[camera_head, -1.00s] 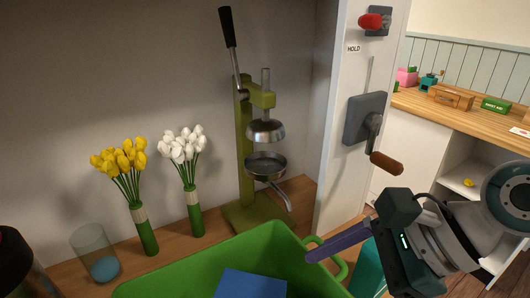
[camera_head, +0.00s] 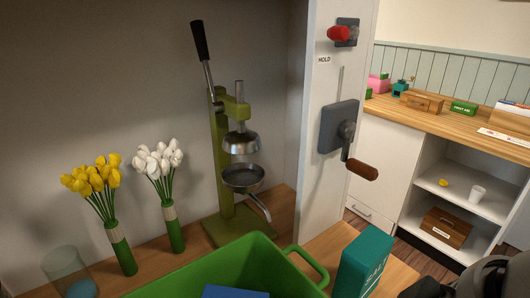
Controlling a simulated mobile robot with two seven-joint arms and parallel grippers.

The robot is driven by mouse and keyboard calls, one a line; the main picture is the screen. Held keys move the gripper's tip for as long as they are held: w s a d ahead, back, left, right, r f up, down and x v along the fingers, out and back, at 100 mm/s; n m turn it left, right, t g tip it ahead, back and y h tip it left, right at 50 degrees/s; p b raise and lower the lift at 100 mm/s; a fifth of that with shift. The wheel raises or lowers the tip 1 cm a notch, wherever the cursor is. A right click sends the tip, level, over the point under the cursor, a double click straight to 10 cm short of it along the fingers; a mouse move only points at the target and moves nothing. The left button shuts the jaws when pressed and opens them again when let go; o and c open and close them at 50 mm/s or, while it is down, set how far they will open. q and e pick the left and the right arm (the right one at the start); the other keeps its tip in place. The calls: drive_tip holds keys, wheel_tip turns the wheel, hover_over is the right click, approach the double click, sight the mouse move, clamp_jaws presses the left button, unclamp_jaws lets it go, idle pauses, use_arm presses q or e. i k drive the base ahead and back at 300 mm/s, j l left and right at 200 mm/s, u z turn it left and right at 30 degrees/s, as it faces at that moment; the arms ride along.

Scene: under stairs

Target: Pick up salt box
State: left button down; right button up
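A teal upright box (camera_head: 366,262) with pale lettering too small to read stands at the lower right, right of the green crate; it appears to be the salt box. Its lower part is cut off by the picture's bottom edge. Grey and dark parts of my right arm (camera_head: 490,278) show in the bottom right corner, to the right of the box. The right gripper's fingers are not visible, so I cannot tell its opening. My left gripper is not in view.
A green crate (camera_head: 180,276) with a blue thing (camera_head: 234,293) inside stands beside the box. Behind it are a green press (camera_head: 222,165), yellow flowers (camera_head: 92,180) and white flowers (camera_head: 159,160). A white post with a lever (camera_head: 360,169) rises behind the box. Shelves (camera_head: 465,195) stand at right.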

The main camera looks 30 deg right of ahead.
sight(363, 263)
drive_tip(key=z, duration=1.65)
